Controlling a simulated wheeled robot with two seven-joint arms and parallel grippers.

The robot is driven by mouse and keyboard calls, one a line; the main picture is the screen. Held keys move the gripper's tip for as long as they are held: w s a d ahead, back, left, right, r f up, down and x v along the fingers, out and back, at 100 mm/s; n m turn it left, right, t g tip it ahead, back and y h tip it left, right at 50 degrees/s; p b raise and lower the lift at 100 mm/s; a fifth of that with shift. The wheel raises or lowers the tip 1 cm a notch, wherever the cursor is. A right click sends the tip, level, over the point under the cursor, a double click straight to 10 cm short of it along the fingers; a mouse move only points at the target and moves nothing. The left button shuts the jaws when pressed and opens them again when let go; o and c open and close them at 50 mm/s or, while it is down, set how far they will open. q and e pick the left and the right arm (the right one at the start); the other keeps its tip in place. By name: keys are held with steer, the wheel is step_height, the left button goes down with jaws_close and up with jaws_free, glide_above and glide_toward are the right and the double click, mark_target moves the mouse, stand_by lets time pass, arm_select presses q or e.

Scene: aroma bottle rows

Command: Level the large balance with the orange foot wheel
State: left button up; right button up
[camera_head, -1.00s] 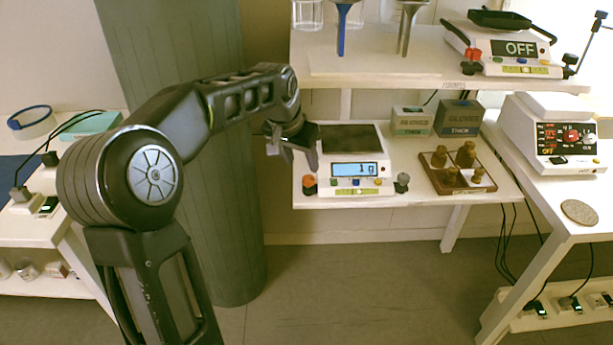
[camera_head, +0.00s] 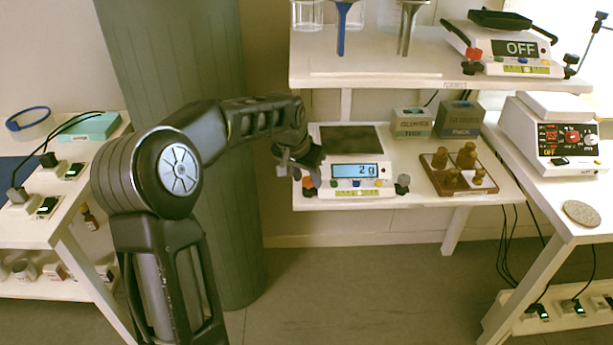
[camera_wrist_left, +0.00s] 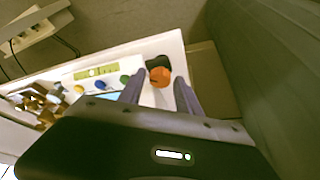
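The large balance (camera_head: 350,172) stands on the middle shelf, with a dark pan and a lit display reading "2 g". Its orange foot wheel (camera_head: 308,182) is at the front left corner, partly behind my gripper. In the left wrist view the orange wheel (camera_wrist_left: 159,76) shows next to a black part, and the yellow-green level strip (camera_wrist_left: 97,72) is on the balance's front. My left gripper (camera_head: 303,168) is at the balance's left front corner. In the wrist view its fingers (camera_wrist_left: 160,92) are apart, with the wheel seen between and beyond the tips. Contact is not visible. My right gripper is not in view.
A grey foot wheel (camera_head: 403,184) is at the balance's front right. A wooden block of brass weights (camera_head: 462,172) and two boxes (camera_head: 411,123) stand to its right. An upper shelf (camera_head: 375,68) holds a balance reading "OFF" (camera_head: 510,50). A grey column (camera_head: 190,120) stands left behind my arm.

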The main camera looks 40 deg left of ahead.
arm_select(q)
jaws_close()
stand_by(0.5)
steer(key=shift+a+r+m+h+p, duration=0.15)
steer(key=shift+m+h+p, duration=0.45)
steer(key=shift+m+p, duration=0.8)
steer(key=shift+a+m+h+p, duration=0.1)
steer(key=shift+m+h+p, duration=0.5)
steer(key=shift+m, duration=0.9)
steer(key=shift+g, duration=0.3)
steer(key=shift+o, duration=1.3)
jaws_free()
